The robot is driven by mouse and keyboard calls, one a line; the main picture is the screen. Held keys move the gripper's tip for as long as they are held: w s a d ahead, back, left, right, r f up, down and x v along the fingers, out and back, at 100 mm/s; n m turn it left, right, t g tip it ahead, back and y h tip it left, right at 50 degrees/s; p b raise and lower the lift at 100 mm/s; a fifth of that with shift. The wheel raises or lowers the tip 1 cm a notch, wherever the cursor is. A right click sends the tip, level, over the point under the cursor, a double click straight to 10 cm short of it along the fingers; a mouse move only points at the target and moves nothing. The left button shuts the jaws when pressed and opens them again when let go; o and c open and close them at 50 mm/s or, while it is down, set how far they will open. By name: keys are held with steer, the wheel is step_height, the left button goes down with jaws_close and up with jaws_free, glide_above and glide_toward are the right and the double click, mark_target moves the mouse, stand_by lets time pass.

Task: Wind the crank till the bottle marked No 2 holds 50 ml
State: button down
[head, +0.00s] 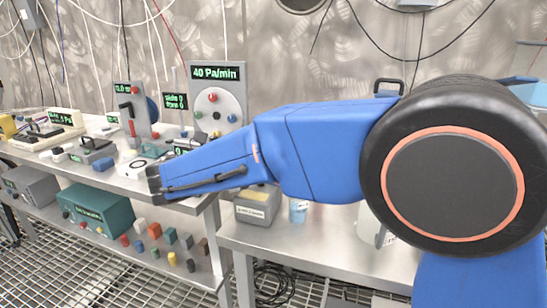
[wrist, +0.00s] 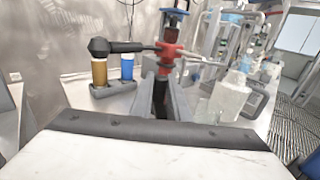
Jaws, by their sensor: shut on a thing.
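In the wrist view my gripper (wrist: 162,88) reaches forward with its grey fingers close together. They appear shut on the crank's (wrist: 130,46) red and black grip, though the exact contact is hard to see. The crank has a black bar running left to a round black end. A clear, pale bottle (wrist: 230,98) stands just right of the fingers; I cannot read a mark or a level on it. In the head view my blue arm stretches left over the bench edge and its dark end (head: 155,184) shows, but the fingers are not distinct there.
An amber vial (wrist: 99,72) and a blue vial (wrist: 127,67) stand in a grey holder left of the crank. Glassware crowds the right. In the head view, a grey panel reading 40 Pa/min (head: 217,105) stands behind my arm, and small blocks lie on the lower shelf (head: 150,270).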

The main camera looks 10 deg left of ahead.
steer(key=shift+g, duration=0.3)
steer(key=c, duration=1.7)
jaws_free()
